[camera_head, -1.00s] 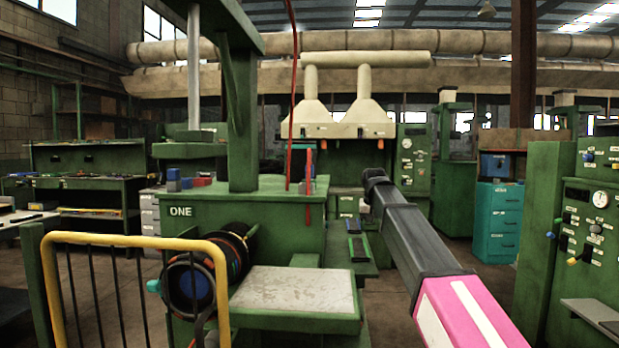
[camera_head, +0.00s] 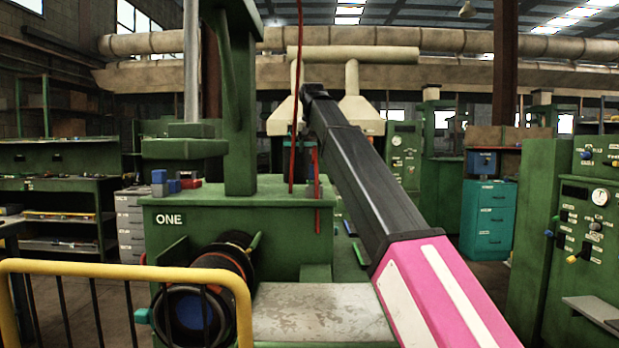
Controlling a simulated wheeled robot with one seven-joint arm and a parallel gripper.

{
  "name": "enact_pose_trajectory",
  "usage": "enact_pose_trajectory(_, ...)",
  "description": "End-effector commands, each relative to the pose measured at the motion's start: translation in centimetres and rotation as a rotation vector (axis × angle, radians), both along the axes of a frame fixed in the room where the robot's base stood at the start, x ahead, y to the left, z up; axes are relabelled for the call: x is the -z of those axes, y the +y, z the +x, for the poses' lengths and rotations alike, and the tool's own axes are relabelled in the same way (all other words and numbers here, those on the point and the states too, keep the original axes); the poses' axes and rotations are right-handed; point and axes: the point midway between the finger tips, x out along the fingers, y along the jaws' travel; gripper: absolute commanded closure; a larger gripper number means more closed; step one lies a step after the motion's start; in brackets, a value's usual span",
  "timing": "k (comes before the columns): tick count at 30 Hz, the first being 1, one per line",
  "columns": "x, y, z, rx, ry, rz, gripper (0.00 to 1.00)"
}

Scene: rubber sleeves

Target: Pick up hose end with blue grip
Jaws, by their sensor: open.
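A thin red hose (camera_head: 299,100) hangs down from above to the top of the green machine marked ONE (camera_head: 230,222). A short upright red piece (camera_head: 316,190) shows close to its lower end. I cannot make out a blue grip on it, and my arm covers part of the area behind. My black and pink arm reaches from the lower right up to the middle. My gripper (camera_head: 306,88) is at its far end, small and dark, just right of the red hose in the picture. It is open. I see nothing held, and cannot judge its distance from the hose.
A yellow rail (camera_head: 130,270) stands in front at the left. A dark round coil (camera_head: 195,310) with a blue middle is on the machine's front, beside a pale worn plate (camera_head: 320,312). Small blue and red blocks (camera_head: 174,186) lie on top. A green control cabinet (camera_head: 590,220) stands right.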

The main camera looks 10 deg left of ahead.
Motion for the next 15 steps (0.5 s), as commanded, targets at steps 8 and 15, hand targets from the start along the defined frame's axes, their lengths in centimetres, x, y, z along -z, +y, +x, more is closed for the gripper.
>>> enact_pose_trajectory(8,3.8,0.3,1.4,0.0,0.001,0.0,0.34)
enact_pose_trajectory(15,5.3,0.2,1.9,0.0,0.001,0.0,0.34)
